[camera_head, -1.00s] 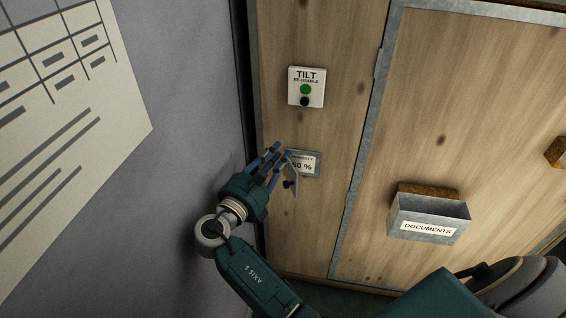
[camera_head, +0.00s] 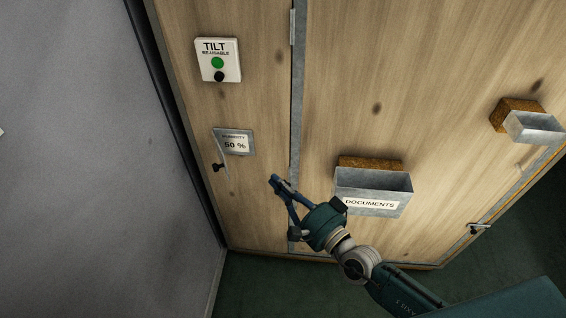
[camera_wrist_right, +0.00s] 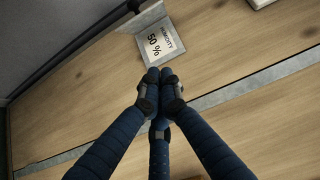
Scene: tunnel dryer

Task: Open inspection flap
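The inspection flap (camera_head: 221,150) is a small thin plate with a black knob (camera_head: 218,167). It stands out from the wooden panel at the left edge of the humidity label (camera_head: 236,142), which reads 50 % and is uncovered. In the right wrist view the flap (camera_wrist_right: 143,19) stands beside the label (camera_wrist_right: 161,42). My right gripper (camera_head: 279,184) is to the right of and below the flap, apart from it. Its blue fingers come together at the tips (camera_wrist_right: 160,76) with nothing visible between them. My left gripper is not in view.
A TILT indicator (camera_head: 218,60) is fixed above the label. A metal DOCUMENTS box (camera_head: 373,182) is on the panel right of my right gripper. A metal strip (camera_head: 297,110) runs down the panel. Another box (camera_head: 533,127) and a latch (camera_head: 478,228) are farther right.

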